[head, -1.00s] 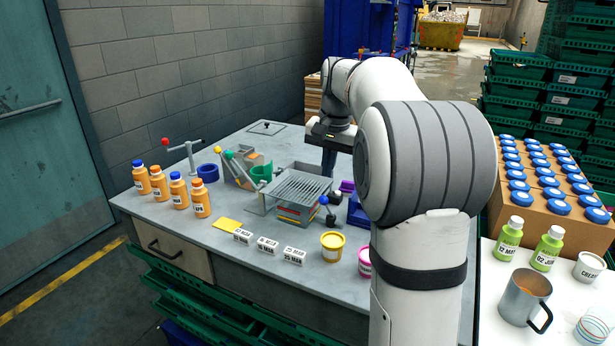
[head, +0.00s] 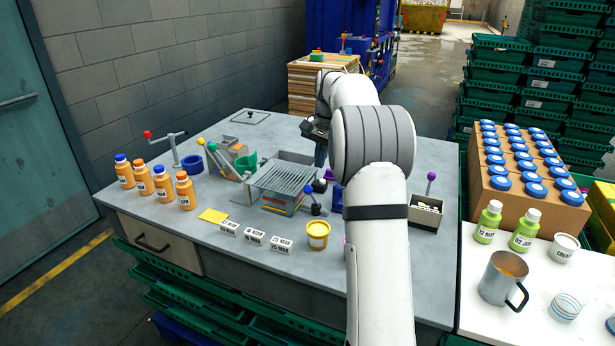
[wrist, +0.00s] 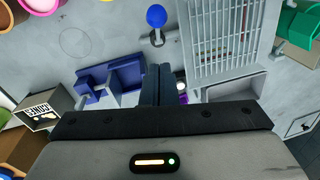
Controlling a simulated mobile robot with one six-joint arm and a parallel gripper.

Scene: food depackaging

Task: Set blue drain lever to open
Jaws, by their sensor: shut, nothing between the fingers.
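The blue drain lever (head: 308,190) has a round blue knob on a short stalk and stands by the near right corner of the slatted metal grate (head: 287,179). In the wrist view its blue knob (wrist: 156,16) is at the top centre, with its stalk and dark base just below. My gripper (wrist: 155,85) is shut and empty. Its fingertips are apart from the lever, lower in the wrist view. In the head view my gripper (head: 320,155) is beyond the lever, at the far right side of the grate, partly hidden by my arm.
A blue holder (wrist: 110,83) sits left of my fingers in the wrist view. A yellow tub (head: 318,235) and white labelled blocks (head: 254,238) lie nearer the front. Orange bottles (head: 163,184) stand at the left. Free tabletop lies behind the grate.

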